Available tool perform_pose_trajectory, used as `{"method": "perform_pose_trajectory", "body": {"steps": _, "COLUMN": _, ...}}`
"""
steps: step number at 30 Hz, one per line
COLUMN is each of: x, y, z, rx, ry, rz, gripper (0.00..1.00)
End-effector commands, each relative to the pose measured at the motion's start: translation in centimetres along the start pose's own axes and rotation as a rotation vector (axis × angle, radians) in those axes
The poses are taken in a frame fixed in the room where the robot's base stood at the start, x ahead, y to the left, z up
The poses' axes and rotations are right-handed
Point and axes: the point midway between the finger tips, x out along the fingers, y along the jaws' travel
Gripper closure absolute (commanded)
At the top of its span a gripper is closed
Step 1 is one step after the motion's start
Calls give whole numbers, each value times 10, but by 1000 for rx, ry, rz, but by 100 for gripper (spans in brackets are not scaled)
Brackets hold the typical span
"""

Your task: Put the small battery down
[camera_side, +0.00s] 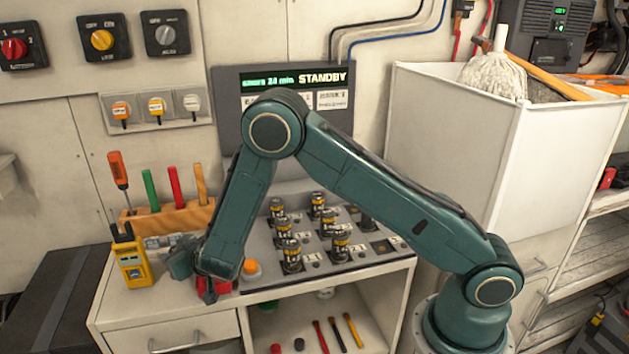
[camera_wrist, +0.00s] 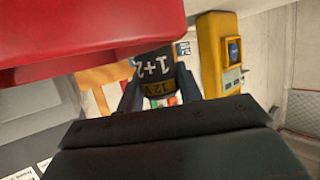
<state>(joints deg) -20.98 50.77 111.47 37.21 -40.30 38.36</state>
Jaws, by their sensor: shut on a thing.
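My gripper (camera_wrist: 158,92) is shut on the small battery (camera_wrist: 154,72), a dark cylinder with white "1+2" lettering and a gold "12 V" band. In the side view my arm reaches down to the left part of the bench, close to the yellow meter; my own wrist hides the held battery there. Whether the battery touches anything below it cannot be told. Several similar black-and-gold batteries stand upright on the grey numbered panel (camera_side: 376,262) to the right.
The yellow meter (camera_side: 132,262) stands left of my wrist; it also shows in the wrist view (camera_wrist: 218,55). A red object (camera_wrist: 90,30) is close by. A wooden rack (camera_side: 165,218) with tools is behind, an orange button (camera_side: 251,268) to the right. A screen (camera_side: 322,78) reads STANDBY.

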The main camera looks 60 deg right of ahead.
Motion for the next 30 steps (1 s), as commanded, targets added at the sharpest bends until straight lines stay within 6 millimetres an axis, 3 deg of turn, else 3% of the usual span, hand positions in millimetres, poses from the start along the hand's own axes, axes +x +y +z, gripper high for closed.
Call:
{"method": "perform_pose_trajectory", "body": {"steps": 4, "x": 1, "y": 0, "z": 2, "rx": 0, "ry": 1, "rz": 0, "gripper": 93}}
{"method": "perform_pose_trajectory", "body": {"steps": 5, "x": 1, "y": 0, "z": 3, "rx": 0, "ry": 0, "rz": 0, "gripper": 63}}
{"method": "perform_pose_trajectory", "body": {"steps": 8, "x": 1, "y": 0, "z": 2, "rx": 0, "ry": 0, "rz": 0, "gripper": 43}}
{"method": "perform_pose_trajectory", "body": {"steps": 22, "x": -1, "y": 0, "z": -1, "rx": 0, "ry": 0, "rz": 0, "gripper": 43}}
{"method": "perform_pose_trajectory", "body": {"steps": 30, "x": -23, "y": -1, "z": 0, "rx": -1, "ry": -2, "rz": -2, "gripper": 43}}
